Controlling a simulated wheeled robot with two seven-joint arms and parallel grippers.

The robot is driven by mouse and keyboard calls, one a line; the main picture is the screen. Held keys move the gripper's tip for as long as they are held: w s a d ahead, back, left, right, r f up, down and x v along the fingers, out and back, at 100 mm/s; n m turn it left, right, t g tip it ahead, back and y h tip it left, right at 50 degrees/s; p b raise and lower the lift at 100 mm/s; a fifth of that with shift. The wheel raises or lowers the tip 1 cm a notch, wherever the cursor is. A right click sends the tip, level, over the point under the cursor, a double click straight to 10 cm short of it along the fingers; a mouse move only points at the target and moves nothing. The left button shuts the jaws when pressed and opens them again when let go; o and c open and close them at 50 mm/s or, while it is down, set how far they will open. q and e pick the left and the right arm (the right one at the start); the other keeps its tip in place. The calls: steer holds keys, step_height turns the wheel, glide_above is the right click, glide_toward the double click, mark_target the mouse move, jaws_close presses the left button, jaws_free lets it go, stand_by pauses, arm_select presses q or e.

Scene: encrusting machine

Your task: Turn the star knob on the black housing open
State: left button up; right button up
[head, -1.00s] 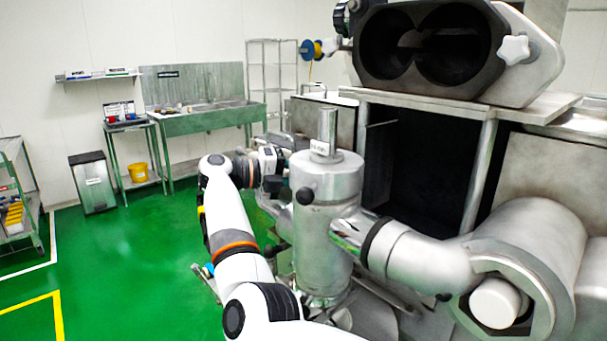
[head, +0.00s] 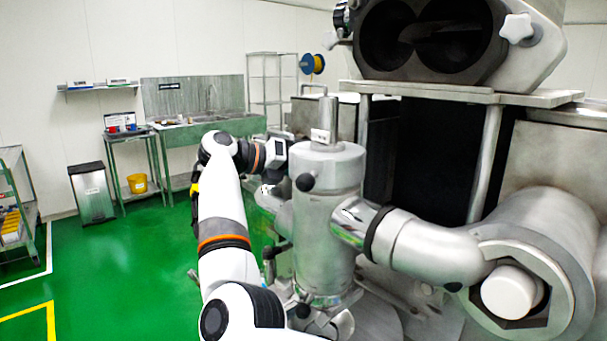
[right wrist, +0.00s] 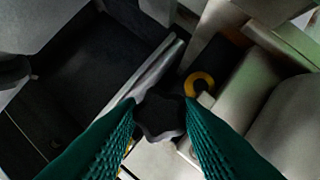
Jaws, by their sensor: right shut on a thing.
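A dark star knob (right wrist: 160,115) sits between the two green ribbed fingers of my right gripper (right wrist: 160,112) in the right wrist view. Both fingertips press its sides, and its front face shows. What the knob is mounted on is hard to make out there. In the head view, a housing with two black bores (head: 430,35) stands at the top right, with a white star knob (head: 517,28) on its right side. One white arm of mine reaches up beside a silver cylinder; its fingers are hidden there. My left gripper is not identifiable in view.
The silver cylinder (head: 325,220) and a curved metal pipe (head: 435,250) stand close to the arm. A yellow ring (right wrist: 198,83) lies near the knob in the wrist view. Green floor (head: 120,260) is clear at left, with a bin (head: 92,192) and sink bench (head: 207,130) behind.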

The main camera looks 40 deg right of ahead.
steer(key=shift+m, duration=0.3)
steer(key=o, duration=1)
steer(key=shift+d+f, duration=0.1)
steer(key=v, duration=1.2)
